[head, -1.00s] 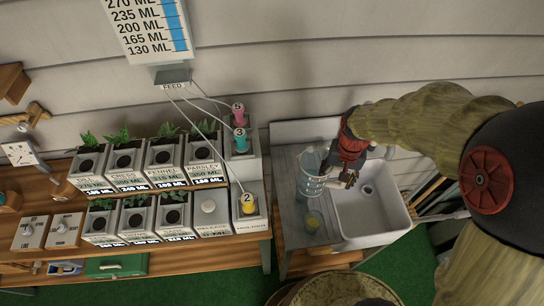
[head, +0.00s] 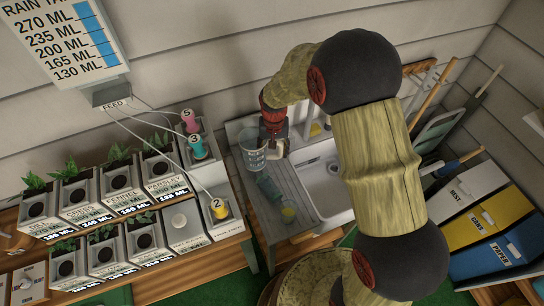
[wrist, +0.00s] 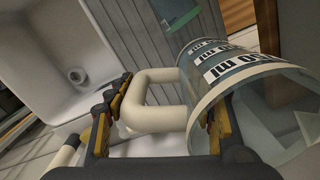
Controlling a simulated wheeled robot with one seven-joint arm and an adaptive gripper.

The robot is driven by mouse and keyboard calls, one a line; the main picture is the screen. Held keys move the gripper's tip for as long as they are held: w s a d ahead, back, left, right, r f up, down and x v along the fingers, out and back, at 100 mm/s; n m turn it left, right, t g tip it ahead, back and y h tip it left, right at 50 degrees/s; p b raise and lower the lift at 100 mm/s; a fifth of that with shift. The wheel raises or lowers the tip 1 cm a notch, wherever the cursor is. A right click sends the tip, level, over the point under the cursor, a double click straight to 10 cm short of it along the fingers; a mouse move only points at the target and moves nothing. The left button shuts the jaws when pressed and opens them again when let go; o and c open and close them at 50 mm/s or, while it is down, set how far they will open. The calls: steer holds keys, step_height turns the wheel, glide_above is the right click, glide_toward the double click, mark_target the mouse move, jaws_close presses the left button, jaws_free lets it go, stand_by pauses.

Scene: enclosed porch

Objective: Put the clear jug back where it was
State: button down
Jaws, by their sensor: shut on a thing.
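The clear jug (head: 253,152), with pale printed measuring bands, is at the back left of the grey ribbed drainboard (head: 290,182). It looks roughly upright in the head view; I cannot tell whether its base touches the board. My gripper (head: 274,146) is beside it on the right. In the wrist view, my gripper (wrist: 158,116) has its fingers on either side of the jug's thick cream handle (wrist: 150,78), shut on it. The jug's clear body (wrist: 262,75) extends to the right, with its rim toward the camera.
The white sink basin (head: 324,184) is to the right. The planter bench (head: 160,272) with pots and coloured bottles stands left. Bins (head: 490,215) stand far right.

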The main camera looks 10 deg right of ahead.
mark_target(272, 156)
steer(key=shift+w+a+f, duration=0.15)
steer(key=shift+w+f, duration=0.3)
steer(key=shift+f, duration=1.45)
steer(key=shift+f+b, duration=0.1)
steer(key=shift+b, duration=0.25)
steer(key=c, duration=0.7)
jaws_free()
steer(key=shift+f, duration=0.1)
steer(key=shift+c, duration=0.2)
